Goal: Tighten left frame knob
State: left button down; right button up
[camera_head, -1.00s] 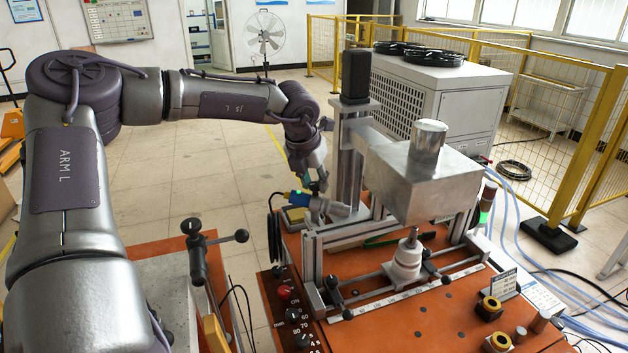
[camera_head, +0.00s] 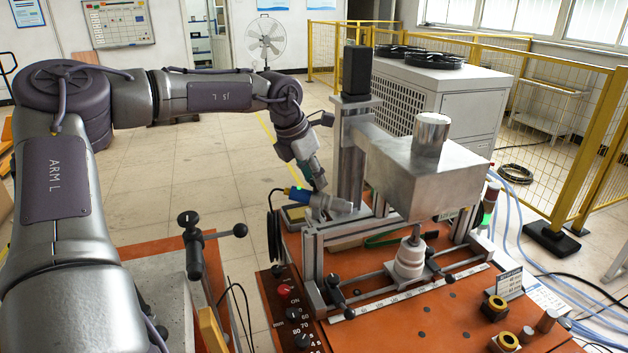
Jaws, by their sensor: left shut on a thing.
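My left gripper (camera_head: 318,181) reaches down to the left rear of the metal frame (camera_head: 312,262), just above a blue and silver cylinder (camera_head: 322,201). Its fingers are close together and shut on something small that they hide. I cannot tell whether it is the left frame knob. A black knob (camera_head: 334,284) shows at the frame's front left, and another (camera_head: 432,258) farther right. Both are clear of the gripper. My right gripper is not in view.
A metal box with a cylinder (camera_head: 422,172) overhangs the frame, beside an upright column (camera_head: 350,160). A white stepped piece (camera_head: 409,258) stands below it. Black cable (camera_head: 273,228) hangs at the frame's left.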

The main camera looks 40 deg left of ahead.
pick_arm(q)
jog(key=m, duration=0.2)
jog(key=m+h, duration=0.1)
jog(key=m, duration=0.1)
jog(key=m+g+h, duration=0.1)
jog(key=m, duration=0.1)
jog(key=shift+w+a+m, duration=0.15)
jog(key=shift+a+m, duration=0.1)
jog(key=shift+m, duration=0.05)
jog(key=m+g, duration=0.1)
jog(key=m, duration=0.2)
jog(key=m+g+h, duration=0.1)
jog(key=m, duration=0.1)
jog(key=shift+w+m, duration=0.15)
jog(key=shift+m, duration=0.25)
jog(key=c, duration=0.8)
grip_release()
jog(key=shift+a, duration=0.1)
jog(key=v, duration=1.2)
jog(key=shift+w+a+f, duration=0.1)
jog(key=shift+w+a, duration=0.05)
jog(key=shift+a, duration=0.05)
